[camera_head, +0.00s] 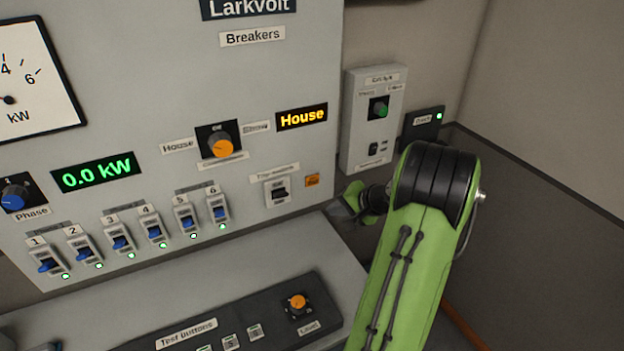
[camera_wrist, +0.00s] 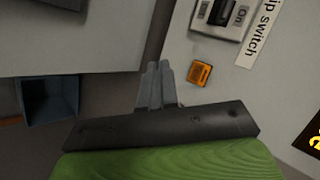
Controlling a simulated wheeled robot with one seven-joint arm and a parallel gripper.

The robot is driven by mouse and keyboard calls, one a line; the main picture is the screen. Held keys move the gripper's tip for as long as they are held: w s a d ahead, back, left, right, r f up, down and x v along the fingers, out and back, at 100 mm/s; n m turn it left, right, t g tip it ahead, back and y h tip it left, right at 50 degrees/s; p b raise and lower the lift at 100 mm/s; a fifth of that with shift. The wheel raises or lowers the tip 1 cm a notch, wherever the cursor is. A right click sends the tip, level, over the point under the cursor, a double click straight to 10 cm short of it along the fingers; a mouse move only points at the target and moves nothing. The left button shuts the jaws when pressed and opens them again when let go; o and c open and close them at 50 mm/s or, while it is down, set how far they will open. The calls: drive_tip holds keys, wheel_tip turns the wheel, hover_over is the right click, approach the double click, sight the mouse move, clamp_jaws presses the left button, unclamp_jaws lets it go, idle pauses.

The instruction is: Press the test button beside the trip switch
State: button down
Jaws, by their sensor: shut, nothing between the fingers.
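The trip switch (camera_head: 279,191) is a dark rocker in a white plate on the grey panel, at centre right of the head view. It also shows at the top of the wrist view (camera_wrist: 222,14). The small orange test button (camera_head: 312,180) sits just right of the switch in the head view and appears beside my fingertips in the wrist view (camera_wrist: 200,73). My gripper (camera_wrist: 160,72) is shut and empty. In the wrist view its fingertips are left of the orange button, apart from it. In the head view my gripper (camera_head: 346,203) is below and right of the button.
Several numbered breakers (camera_head: 120,240) line the panel's lower left. An orange knob (camera_head: 221,147) is above them. A sloped desk has a black console (camera_head: 270,315) with test buttons.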

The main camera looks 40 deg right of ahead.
drive_tip(key=w+d+p, duration=0.2)
drive_tip(key=w+p, duration=0.1)
drive_tip(key=w, duration=0.5)
drive_tip(key=shift+w+d, duration=0.15)
drive_tip(key=shift+d, duration=0.25)
drive_tip(key=shift+w, duration=0.1)
idle(1.6)
drive_tip(key=shift+w+d+p, duration=0.15)
drive_tip(key=shift+w+p, duration=0.2)
drive_tip(key=shift+w+d, duration=0.1)
drive_tip(key=shift+w, duration=0.2)
idle(0.4)
drive_tip(key=shift+s, duration=0.15)
drive_tip(key=shift+s+a, duration=0.25)
drive_tip(key=shift+s, duration=0.35)
drive_tip(key=s, duration=0.1)
drive_tip(key=s+a+b, duration=0.1)
drive_tip(key=s, duration=0.1)
drive_tip(key=s+b, duration=0.1)
drive_tip(key=shift+s+a, duration=0.25)
drive_tip(key=shift+s, duration=0.15)
